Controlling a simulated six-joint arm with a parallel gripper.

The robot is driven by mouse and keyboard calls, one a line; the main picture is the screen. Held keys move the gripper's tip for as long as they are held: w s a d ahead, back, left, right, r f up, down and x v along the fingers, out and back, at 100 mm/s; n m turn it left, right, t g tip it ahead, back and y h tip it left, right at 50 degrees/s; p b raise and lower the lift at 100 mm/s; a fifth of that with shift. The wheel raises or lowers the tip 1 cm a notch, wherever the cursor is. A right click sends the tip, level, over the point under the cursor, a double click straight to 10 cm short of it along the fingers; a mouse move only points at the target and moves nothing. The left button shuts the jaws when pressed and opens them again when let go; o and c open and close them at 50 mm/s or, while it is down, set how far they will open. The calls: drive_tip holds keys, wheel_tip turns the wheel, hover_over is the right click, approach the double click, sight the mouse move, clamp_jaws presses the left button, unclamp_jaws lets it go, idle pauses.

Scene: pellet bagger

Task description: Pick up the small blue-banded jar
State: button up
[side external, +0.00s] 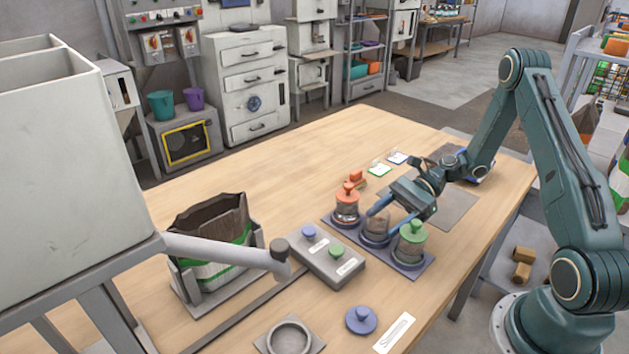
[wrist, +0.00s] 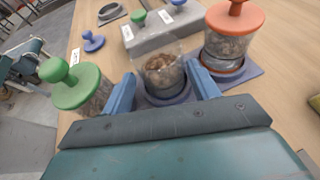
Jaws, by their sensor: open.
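The small blue-banded jar (side external: 376,223) is a clear open-topped jar with brown pellets inside, standing upright in the middle of a row of jars. In the wrist view the jar (wrist: 164,74) shows between the two blue fingers of my gripper (wrist: 162,88). In the side view my gripper (side external: 392,207) is low over the row, one finger crossing in front of the jar's upper part. The jaws are open, one finger either side of the jar; I cannot tell whether they touch it. The jar's lower part is partly hidden.
A green-lidded jar (side external: 411,243) and an orange-lidded jar (side external: 346,203) flank it closely on the blue-grey tray (side external: 418,271). A loose blue lid (side external: 361,320), a grey block with knobs (side external: 326,257) and a pellet bag (side external: 213,236) stand nearby. The table's back left is clear.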

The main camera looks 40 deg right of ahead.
sight(368, 232)
drive_tip(key=shift+x, duration=2.2)
drive_tip(key=shift+w, duration=0.1)
drive_tip(key=c, duration=0.9)
